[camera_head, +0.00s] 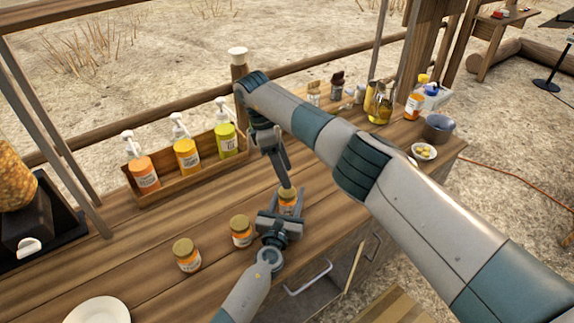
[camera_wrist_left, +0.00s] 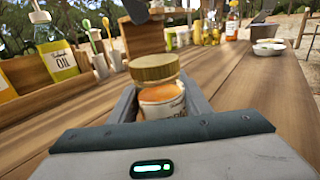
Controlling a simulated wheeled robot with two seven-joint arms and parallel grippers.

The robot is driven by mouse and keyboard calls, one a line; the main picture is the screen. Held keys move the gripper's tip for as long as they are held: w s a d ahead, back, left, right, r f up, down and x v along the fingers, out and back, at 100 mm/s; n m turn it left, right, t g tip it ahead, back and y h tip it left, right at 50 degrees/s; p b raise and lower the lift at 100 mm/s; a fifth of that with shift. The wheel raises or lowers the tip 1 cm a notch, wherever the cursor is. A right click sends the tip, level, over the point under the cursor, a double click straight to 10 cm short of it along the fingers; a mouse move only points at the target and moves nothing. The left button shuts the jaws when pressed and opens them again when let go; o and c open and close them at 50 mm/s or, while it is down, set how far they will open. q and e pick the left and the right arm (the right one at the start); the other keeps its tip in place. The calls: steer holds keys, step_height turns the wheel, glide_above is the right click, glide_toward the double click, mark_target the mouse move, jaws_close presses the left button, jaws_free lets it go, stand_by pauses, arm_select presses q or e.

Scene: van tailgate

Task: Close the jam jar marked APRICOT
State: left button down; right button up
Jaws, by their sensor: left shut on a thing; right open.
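My left gripper (camera_head: 284,212) is shut on an orange jam jar (camera_head: 288,205), which stands upright at the counter's front. In the left wrist view the jar (camera_wrist_left: 162,101) sits between the fingers. Its label is mostly hidden, so I cannot read the name. A gold lid (camera_wrist_left: 154,67) is on top of the jar, a little off to the left, with a pale rim showing below it; I cannot tell if it is seated. My right gripper (camera_head: 286,180) is open just above this jar, its tips partly hidden. Two more gold-lidded orange jars (camera_head: 187,256) (camera_head: 241,231) stand to the left.
A wooden box (camera_head: 190,169) with several pump bottles stands behind. Bottles, a dark pot (camera_head: 438,128) and a small white bowl (camera_head: 424,152) are at the right end. A white plate (camera_head: 99,311) lies front left. My right arm crosses over the counter's right half.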

steer(key=n, duration=0.5)
steer(key=shift+w+r, duration=0.2)
steer(key=shift+w, duration=0.1)
steer(key=n, duration=0.2)
steer(key=n+y, duration=0.1)
steer(key=n, duration=0.1)
steer(key=shift+w+d+r+n+t, duration=0.1)
steer(key=shift+w+r+n+t, duration=0.1)
steer(key=shift+n+t, duration=0.2)
steer(key=n, duration=0.5)
steer(key=shift+r, duration=0.2)
steer(key=n, duration=0.4)
steer(key=shift+r+n+y, duration=0.2)
steer(key=shift+n+y, duration=0.2)
steer(key=n, duration=0.5)
steer(key=shift+s+d+r+t, duration=0.1)
steer(key=shift+s+r+t, duration=0.05)
steer(key=shift+t, duration=0.15)
steer(key=n, duration=0.4)
steer(key=shift+s+d+r+n+y, duration=0.15)
steer(key=shift+s+n+y, duration=0.1)
steer(key=shift+n+y, duration=0.15)
steer(key=n, duration=0.4)
steer(key=shift+s+r+n, duration=0.15)
steer(key=shift+s+n, duration=0.2)
steer(key=shift+n, duration=0.05)
steer(key=n, duration=0.4)
steer(key=shift+s+r+y, duration=0.1)
steer(key=shift+s+y, duration=0.3)
